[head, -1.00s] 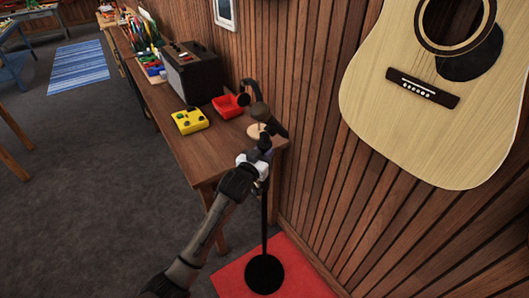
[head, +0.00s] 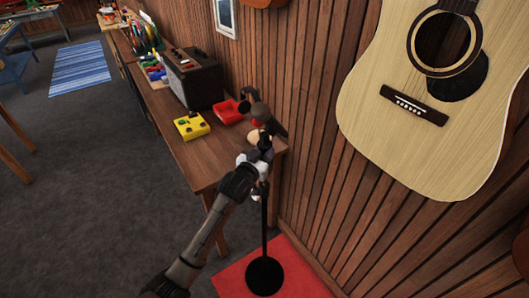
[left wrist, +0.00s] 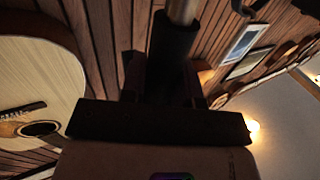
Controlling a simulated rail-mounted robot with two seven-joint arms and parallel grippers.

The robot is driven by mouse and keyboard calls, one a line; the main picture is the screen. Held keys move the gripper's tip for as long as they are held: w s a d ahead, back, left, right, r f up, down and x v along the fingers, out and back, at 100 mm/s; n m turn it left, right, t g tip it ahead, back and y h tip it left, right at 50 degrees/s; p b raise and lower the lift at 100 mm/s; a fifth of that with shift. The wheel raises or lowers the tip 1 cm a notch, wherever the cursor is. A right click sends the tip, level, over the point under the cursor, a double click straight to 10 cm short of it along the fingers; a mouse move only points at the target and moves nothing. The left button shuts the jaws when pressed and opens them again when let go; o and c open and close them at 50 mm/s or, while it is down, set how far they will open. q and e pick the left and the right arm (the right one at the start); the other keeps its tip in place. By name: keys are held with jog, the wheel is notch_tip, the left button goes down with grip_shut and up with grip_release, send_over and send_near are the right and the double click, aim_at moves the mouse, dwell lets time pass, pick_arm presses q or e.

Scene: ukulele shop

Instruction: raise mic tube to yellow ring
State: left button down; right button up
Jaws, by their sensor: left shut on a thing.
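The mic stand has a round black base (head: 265,275) on a red mat and a thin upright black pole. Its top, with a dark microphone (head: 260,111), is at the far end of my left arm. My left gripper (head: 260,158) is shut on the stand's upper tube, below the microphone. In the left wrist view, the dark tube sleeve (left wrist: 172,45) stands between my fingers (left wrist: 170,85), with a paler tube (left wrist: 183,10) coming out of it. I cannot make out a yellow ring in either view.
A wooden bench (head: 200,160) along the slatted wall is close behind the stand. A guitar (head: 410,150) hangs on the right.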

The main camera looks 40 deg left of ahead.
aim_at(263, 122)
pick_arm(q)
notch_tip(263, 122, up, 12)
jog(key=p, duration=1)
jog(key=c, duration=0.9)
grip_release()
jog(key=shift+o, duration=0.2)
jog(key=shift+s, duration=0.1)
jog(key=shift+s, duration=0.25)
jog(key=s+d, duration=0.2)
jog(key=s, duration=1.1)
jog(key=shift+d, duration=0.25)
